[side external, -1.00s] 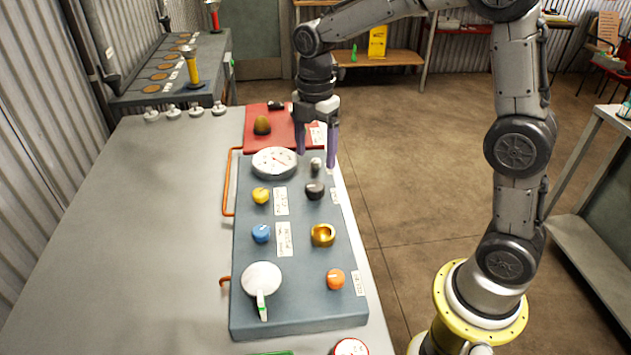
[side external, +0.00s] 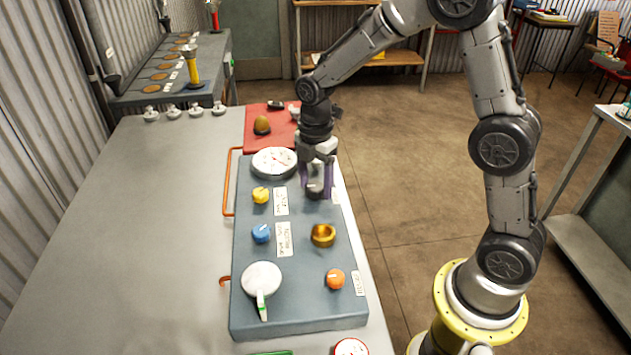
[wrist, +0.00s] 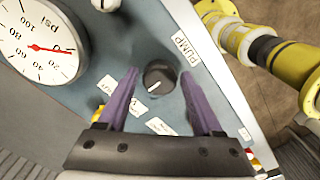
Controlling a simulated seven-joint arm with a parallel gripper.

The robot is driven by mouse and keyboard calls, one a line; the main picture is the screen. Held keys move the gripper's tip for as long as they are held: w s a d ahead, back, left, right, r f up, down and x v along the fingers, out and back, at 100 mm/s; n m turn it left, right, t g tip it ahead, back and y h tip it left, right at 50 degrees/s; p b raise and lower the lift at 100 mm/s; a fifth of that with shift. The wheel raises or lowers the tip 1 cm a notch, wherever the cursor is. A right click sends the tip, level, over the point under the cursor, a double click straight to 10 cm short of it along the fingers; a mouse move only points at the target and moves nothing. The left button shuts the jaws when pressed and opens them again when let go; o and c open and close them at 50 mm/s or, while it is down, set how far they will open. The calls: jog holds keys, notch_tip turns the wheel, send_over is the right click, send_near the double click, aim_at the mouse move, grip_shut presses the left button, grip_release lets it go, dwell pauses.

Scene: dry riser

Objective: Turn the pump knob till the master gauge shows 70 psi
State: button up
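The black pump knob (side external: 315,189) sits on the blue-grey panel. In the wrist view the knob (wrist: 158,80) has a white pointer mark and lies beside a PUMP label (wrist: 187,50). My gripper (side external: 316,192) is open, with its purple fingers on either side of the knob. A gap shows between knob and fingers in the wrist view (wrist: 160,75). The white round gauge (side external: 274,162) is at the panel's back; its psi dial (wrist: 38,66) is partly cut off in the wrist view. Its red needle points right in that view; I cannot read the value surely.
The panel (side external: 290,318) also bears a yellow knob (side external: 261,195), a blue knob (side external: 262,233), a brass cup-like fitting (side external: 323,235), an orange knob (side external: 335,279) and a white lever handle (side external: 261,280). A red board (side external: 257,144) lies behind.

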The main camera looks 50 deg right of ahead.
grip_shut()
